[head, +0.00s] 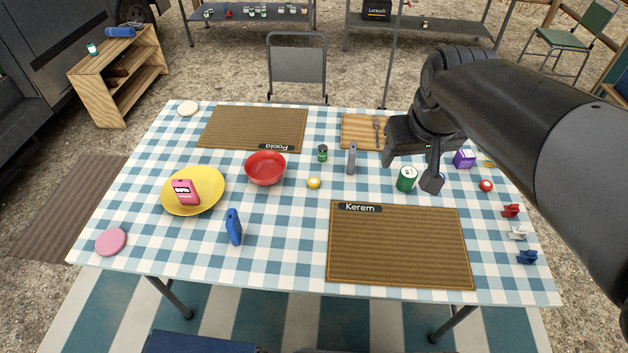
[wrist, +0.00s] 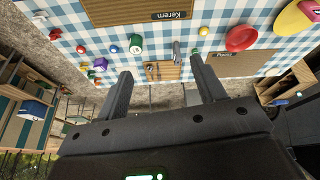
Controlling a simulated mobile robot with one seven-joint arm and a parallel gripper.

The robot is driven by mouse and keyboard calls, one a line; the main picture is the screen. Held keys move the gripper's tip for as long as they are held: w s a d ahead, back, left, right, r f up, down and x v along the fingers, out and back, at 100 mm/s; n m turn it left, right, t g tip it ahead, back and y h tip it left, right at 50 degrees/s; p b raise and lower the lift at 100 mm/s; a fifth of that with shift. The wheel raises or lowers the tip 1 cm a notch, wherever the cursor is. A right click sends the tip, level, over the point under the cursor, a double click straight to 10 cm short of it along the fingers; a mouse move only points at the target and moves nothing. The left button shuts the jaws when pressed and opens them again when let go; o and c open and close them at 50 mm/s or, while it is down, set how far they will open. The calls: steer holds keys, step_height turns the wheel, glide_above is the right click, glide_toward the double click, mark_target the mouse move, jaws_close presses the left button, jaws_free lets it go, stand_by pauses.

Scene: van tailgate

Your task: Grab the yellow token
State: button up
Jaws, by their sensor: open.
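A small yellow piece (head: 489,164) shows at the table's right end beside the purple box; my arm hides part of it in the head view. A yellow spot beside the purple box also shows in the wrist view (wrist: 84,67), too small to make out its shape. My gripper (head: 412,176) is open and empty above the table, near the green can (head: 407,180), to the left of the yellow piece. In the wrist view its two fingers (wrist: 161,68) are spread apart with nothing between them.
The purple box (head: 464,159) and a round red object (head: 486,186) stand near the yellow piece. Red (head: 511,211), white (head: 518,233) and blue (head: 527,257) small pieces line the right edge. A small round yellow-and-white object (head: 313,183) sits mid-table. Kerem's mat (head: 400,250) is bare.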

steer(key=w+a+f+n+g, duration=0.1)
steer(key=w+a+f+n, duration=0.2)
steer(key=w, duration=0.7)
steer(key=n+g, duration=0.3)
steer(key=n, duration=0.1)
glide_above(314, 181)
step_height(314, 181, down, 25)
step_height(314, 181, down, 10)
steer(key=shift+c, duration=0.2)
steer(key=c, duration=1)
steer(key=shift+r, duration=0.1)
